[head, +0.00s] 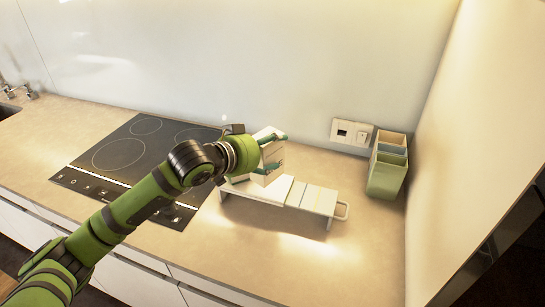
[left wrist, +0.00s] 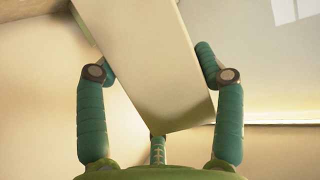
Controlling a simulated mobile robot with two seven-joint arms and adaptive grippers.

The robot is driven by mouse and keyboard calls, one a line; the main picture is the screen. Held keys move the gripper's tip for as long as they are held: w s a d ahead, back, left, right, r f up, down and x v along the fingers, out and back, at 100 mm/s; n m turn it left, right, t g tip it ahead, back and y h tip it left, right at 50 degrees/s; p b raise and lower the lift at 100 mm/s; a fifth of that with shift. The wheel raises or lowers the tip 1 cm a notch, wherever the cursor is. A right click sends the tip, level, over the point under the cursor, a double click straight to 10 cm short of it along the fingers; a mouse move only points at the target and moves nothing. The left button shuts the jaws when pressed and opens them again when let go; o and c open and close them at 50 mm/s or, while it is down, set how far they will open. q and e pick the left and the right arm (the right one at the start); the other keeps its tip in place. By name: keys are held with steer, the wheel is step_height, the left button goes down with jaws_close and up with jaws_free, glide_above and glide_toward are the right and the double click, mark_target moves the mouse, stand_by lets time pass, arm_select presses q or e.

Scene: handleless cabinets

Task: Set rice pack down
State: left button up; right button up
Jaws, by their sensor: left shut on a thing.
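A pale, box-shaped rice pack (head: 267,154) is in my left gripper (head: 274,155). The green fingers are shut around it, and it stands somewhat tilted above the left part of a low white rack (head: 311,197) on the counter. Whether the pack touches the rack, I cannot tell. In the left wrist view the pack (left wrist: 155,60) fills the space between the teal fingers of the left gripper (left wrist: 158,75). My right gripper is not in view.
A black cooktop (head: 120,155) lies to the left of the rack. A green divided holder (head: 386,175) stands to the right near the side wall. A wall socket (head: 352,134) is behind. The counter in front of the rack (head: 290,260) is clear.

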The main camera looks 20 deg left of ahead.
mark_target(274, 160)
arm_select(q)
steer(key=w, duration=0.1)
steer(key=w+f, duration=0.1)
steer(key=w, duration=0.1)
steer(key=shift+w+f+p, duration=0.15)
steer(key=shift+f+p, duration=0.15)
steer(key=shift+w+f, duration=0.45)
steer(key=shift+w, duration=0.05)
steer(key=shift+f+p, duration=0.3)
steer(key=shift+f, duration=0.1)
step_height(274, 160, down, 2)
steer(key=shift+f+p, duration=0.15)
steer(key=shift+p, duration=0.3)
steer(key=shift+f, duration=0.4)
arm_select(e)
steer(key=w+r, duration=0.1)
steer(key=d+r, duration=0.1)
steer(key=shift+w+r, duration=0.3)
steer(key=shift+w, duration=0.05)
arm_select(q)
steer(key=shift+f, duration=0.15)
steer(key=o, duration=1)
